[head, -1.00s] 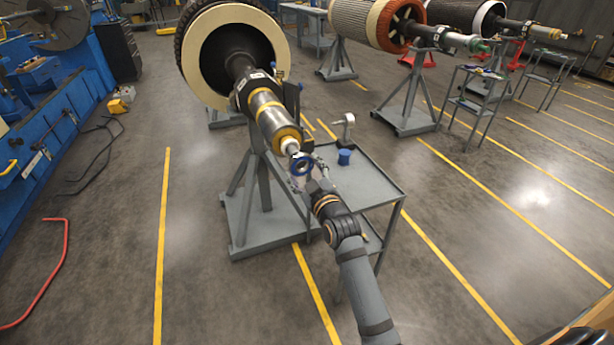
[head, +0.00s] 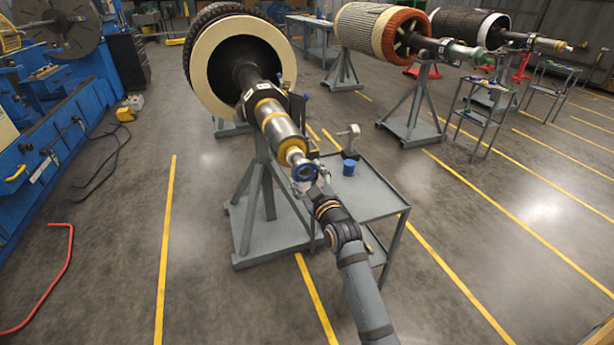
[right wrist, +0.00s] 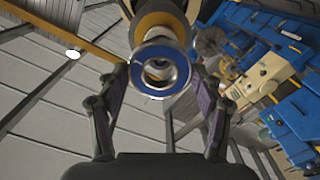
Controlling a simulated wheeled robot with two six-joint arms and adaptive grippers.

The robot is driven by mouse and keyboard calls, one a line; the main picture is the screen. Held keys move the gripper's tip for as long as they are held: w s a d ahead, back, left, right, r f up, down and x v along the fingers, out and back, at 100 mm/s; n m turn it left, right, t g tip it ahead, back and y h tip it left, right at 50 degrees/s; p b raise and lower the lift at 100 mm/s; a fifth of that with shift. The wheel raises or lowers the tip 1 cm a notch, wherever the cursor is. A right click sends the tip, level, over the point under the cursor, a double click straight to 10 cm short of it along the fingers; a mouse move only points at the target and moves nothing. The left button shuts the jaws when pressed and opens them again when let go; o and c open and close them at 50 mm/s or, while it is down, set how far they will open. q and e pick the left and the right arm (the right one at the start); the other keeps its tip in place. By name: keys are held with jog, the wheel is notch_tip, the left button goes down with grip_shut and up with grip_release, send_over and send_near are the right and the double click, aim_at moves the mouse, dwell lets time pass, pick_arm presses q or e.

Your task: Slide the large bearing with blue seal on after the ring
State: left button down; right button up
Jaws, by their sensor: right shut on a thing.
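The large bearing with blue seal (head: 305,173) is a metal ring with a blue face. My right gripper (head: 309,180) is shut on it and holds it at the free end of the rotor shaft (head: 281,126). In the right wrist view the bearing (right wrist: 139,66) faces me between the two fingers (right wrist: 160,80), and the shaft end shows through its bore. I cannot tell whether the bearing is around the tip or just before it. A yellow-brown ring (head: 292,145) sits on the shaft further in; it also shows in the right wrist view (right wrist: 160,20). My left gripper is not in view.
A grey stand (head: 246,237) holds the shaft. A grey cart (head: 375,193) beside it carries a blue cup-like part (head: 348,168) and a small upright tool (head: 349,140). More rotors on stands are at the back right. Blue machines line the left side.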

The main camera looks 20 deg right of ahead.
jog(key=shift+w+r, duration=0.1)
jog(key=shift+w, duration=0.6)
dwell(0.5)
jog(key=shift+w, duration=0.4)
jog(key=shift+w, duration=0.15)
jog(key=shift+w+a, duration=0.1)
jog(key=shift+w, duration=1.15)
jog(key=shift+w, duration=0.45)
dwell(0.4)
jog(key=o, duration=1.2)
jog(key=shift+c, duration=0.2)
jog(key=shift+o, duration=0.7)
